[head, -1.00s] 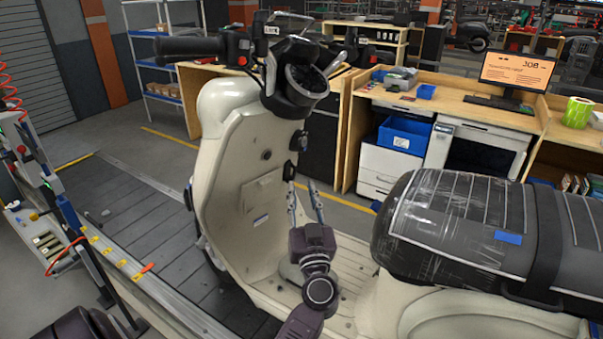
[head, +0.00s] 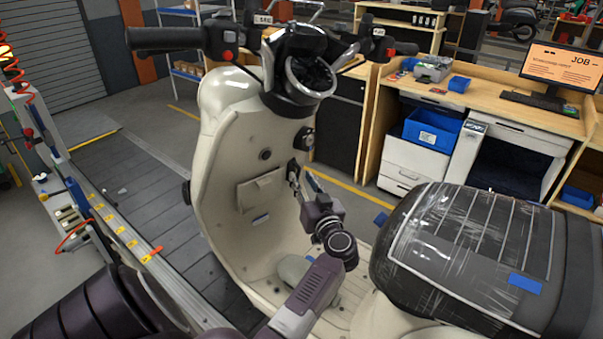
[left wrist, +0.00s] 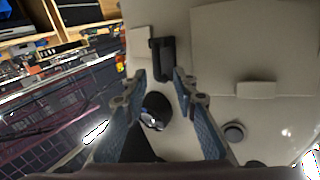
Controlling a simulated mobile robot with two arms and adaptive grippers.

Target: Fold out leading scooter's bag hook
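The leading scooter's cream leg shield (head: 225,165) faces me in the head view. The bag hook, a small black bracket (left wrist: 162,58), lies against the cream panel in the left wrist view, just beyond and between my fingertips. In the head view, it is largely hidden by my fingers. My left gripper (head: 301,178) is in front of the leg shield, below the ignition lock (head: 303,139). The left wrist view shows its two fingers (left wrist: 160,80) apart on either side of the hook's lower end, with nothing visibly clamped. My right gripper is not in view.
The handlebar (head: 300,45) is above my gripper. The plastic-wrapped seat (head: 455,245) is to the right, close to my forearm. A round black knob (head: 265,154) and compartment lid (head: 262,190) are on the leg shield. A rail (head: 120,230) borders the conveyor at left.

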